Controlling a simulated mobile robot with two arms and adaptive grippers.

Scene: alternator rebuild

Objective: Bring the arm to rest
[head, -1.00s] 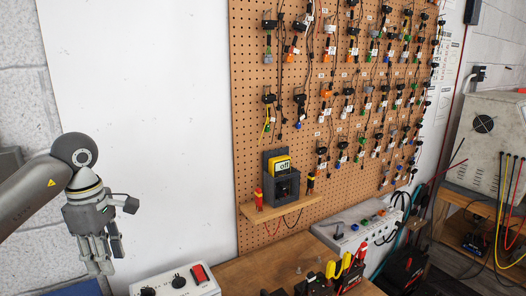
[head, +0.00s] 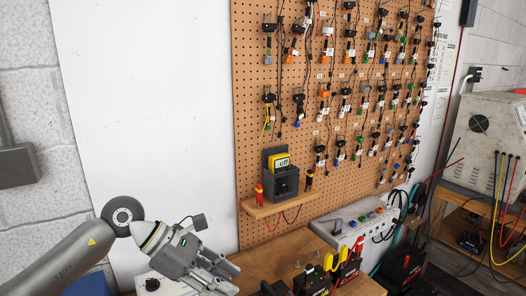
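My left gripper (head: 222,272) is at the lower left of the head view, over the white control box (head: 152,284) near the bench. Its fingers point to the right and slightly down. The fingers are seen from the side, and I see nothing held between them; whether they are parted is unclear. My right gripper is not in the view.
A pegboard (head: 350,185) with many hanging connectors stands behind. A yellow meter reading "off" (head: 279,163) sits in a dark holder on a small wooden shelf (head: 270,207). Tools including yellow-handled pliers (head: 335,262) stand on the wooden bench (head: 262,262). A grey cabinet (head: 480,150) is at right.

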